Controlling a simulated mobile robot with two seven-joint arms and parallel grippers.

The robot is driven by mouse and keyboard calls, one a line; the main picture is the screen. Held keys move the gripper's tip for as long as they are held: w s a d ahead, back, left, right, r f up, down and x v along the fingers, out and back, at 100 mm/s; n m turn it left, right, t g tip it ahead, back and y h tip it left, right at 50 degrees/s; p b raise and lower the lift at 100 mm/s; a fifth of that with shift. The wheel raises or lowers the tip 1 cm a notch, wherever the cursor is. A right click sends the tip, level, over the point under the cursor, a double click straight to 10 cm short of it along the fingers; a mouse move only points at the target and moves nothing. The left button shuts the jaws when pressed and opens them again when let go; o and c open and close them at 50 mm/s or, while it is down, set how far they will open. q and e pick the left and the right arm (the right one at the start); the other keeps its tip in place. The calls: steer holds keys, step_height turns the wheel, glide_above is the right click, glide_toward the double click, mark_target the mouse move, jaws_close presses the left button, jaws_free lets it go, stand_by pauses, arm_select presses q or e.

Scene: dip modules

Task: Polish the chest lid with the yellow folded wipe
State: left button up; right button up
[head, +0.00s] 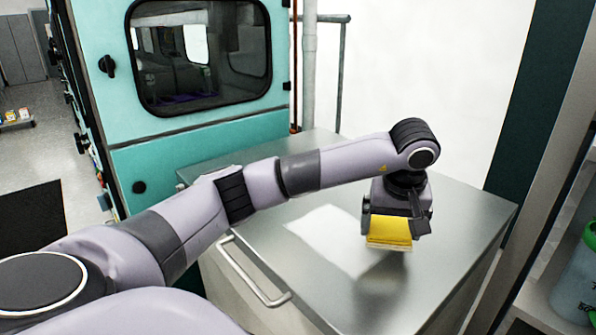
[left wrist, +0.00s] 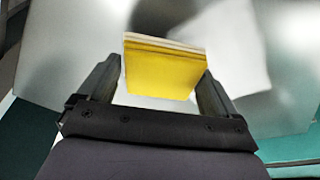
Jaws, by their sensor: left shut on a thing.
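The yellow folded wipe (head: 390,230) is held between the fingers of my left gripper (head: 396,226). In the left wrist view the wipe (left wrist: 163,68) shows its yellow face and pale layered edge between the two dark fingers (left wrist: 160,85). The chest lid (head: 330,285) is a shiny flat metal top under my left arm. The wipe is over the right part of the lid, with a dark shadow or reflection below it. I cannot tell whether it touches the lid. My right gripper is not in view.
A teal cabinet (head: 200,165) with a dark window stands behind the lid on the left. A metal handle (head: 255,275) runs along the chest's front. A shelf (head: 560,315) with a green-capped container (head: 578,280) is at the right. The lid around the wipe looks clear.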

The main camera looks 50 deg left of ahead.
arm_select(q)
steer(key=shift+r, duration=2.65)
